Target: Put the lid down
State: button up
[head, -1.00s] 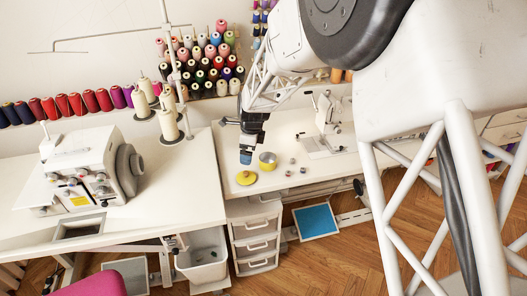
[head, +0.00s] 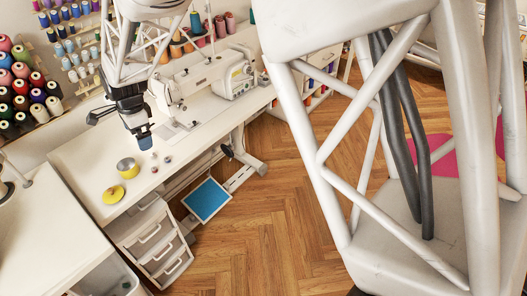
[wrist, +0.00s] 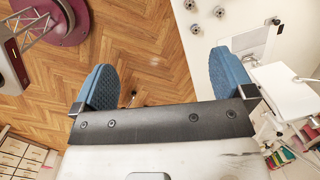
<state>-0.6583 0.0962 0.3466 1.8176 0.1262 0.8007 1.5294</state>
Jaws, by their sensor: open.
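The yellow lid (head: 113,194) lies flat on the white table (head: 82,160), near its front left edge, in the head view. My gripper (head: 145,140) is above the table to the right of the pot, clear of lid and pot. In the wrist view my gripper (wrist: 165,90) shows two blue pads spread wide with nothing between them. Lid and pot are outside the wrist view.
Several small bobbins (wrist: 220,11) lie on the table near my gripper. A white sewing machine (head: 185,95) stands behind on the right. Drawers (head: 155,240) are below the front edge. A blue pedal plate (head: 207,199) is near the wooden floor (head: 240,240).

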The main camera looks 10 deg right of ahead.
jog(key=s+d+r+n, duration=0.2)
jog(key=s+d+r, duration=0.15)
jog(key=d, duration=0.55)
jog(key=s+d+r+n+t, duration=0.15)
jog(key=d+r, duration=0.35)
jog(key=d, duration=0.5)
jog(key=s+d+r+n, duration=0.2)
jog(key=s+d+r, duration=0.15)
jog(key=d, duration=0.55)
jog(key=s+d+r+n+h, duration=0.1)
jog(key=s+d+n, duration=0.4)
jog(key=s+d, duration=1.4)
jog(key=shift+s+d+t+h, duration=0.3)
jog(key=shift+s+t, duration=0.15)
jog(key=shift+s, duration=0.2)
